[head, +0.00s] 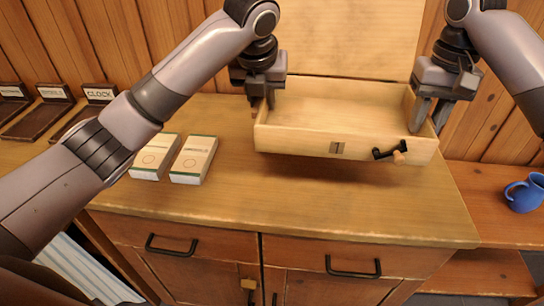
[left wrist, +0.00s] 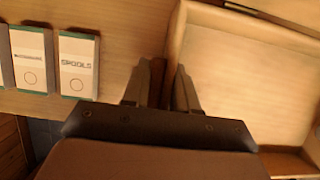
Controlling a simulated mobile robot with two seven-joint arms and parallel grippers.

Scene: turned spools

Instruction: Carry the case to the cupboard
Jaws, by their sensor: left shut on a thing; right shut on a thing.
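The case (head: 345,142) is an open, pale wooden box with a small clasp on its front and a raised lid (head: 350,35) behind it. It looks empty inside. My left gripper (head: 263,103) is shut on its left wall, and the left wrist view shows the fingers (left wrist: 165,85) either side of that wall (left wrist: 178,40). My right gripper (head: 428,115) is shut on its right wall. The case is over the top of a wooden cupboard (head: 240,215) with black handles; whether it touches the top I cannot tell.
Dark labelled trays (head: 40,118) stand at far left. A blue mug (head: 525,193) stands at right.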

